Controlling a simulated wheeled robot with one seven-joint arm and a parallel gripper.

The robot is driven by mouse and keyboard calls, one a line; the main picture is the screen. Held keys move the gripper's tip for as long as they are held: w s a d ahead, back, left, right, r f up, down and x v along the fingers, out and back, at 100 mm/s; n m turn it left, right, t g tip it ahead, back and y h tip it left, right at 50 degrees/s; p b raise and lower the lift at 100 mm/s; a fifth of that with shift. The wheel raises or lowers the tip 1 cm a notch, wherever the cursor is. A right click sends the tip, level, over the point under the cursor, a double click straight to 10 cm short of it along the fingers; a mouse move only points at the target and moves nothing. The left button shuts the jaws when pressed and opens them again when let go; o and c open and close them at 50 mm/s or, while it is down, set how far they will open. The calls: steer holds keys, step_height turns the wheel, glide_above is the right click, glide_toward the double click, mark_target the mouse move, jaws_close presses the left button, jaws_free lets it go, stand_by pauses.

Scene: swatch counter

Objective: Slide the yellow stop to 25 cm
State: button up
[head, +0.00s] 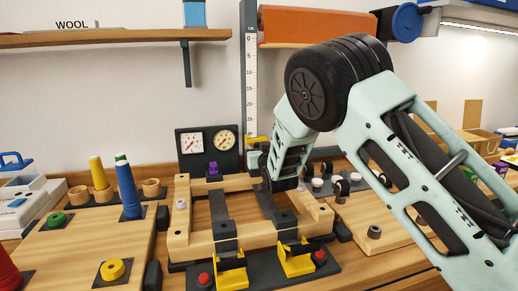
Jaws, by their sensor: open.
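An upright white scale (251,85) is fixed to a dark post at the back wall. Its numbers run downward from 0 near the top to 25 lower down. A small yellow piece (251,138), which looks like the yellow stop, shows on the scale a little below the 25 mark. My gripper (259,154) is at the foot of the scale, just below and beside the yellow piece. It is open, but its fingers are small and partly hidden by my wrist. I cannot tell whether it touches the stop.
A panel with two dials (208,148) stands just left of the scale. A wooden frame (178,220) with yellow clamps lies in front. Coloured cones (128,190) stand at left. A shelf (110,38) and an orange roll (315,24) are above.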

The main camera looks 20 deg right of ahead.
jaws_close()
step_height(320, 180, up, 5)
steer(key=shift+r, duration=0.1)
jaws_free()
steer(key=s+b, duration=0.2)
steer(key=s, duration=1.5)
steer(key=shift+s+b, duration=0.25)
steer(key=shift+b, duration=0.05)
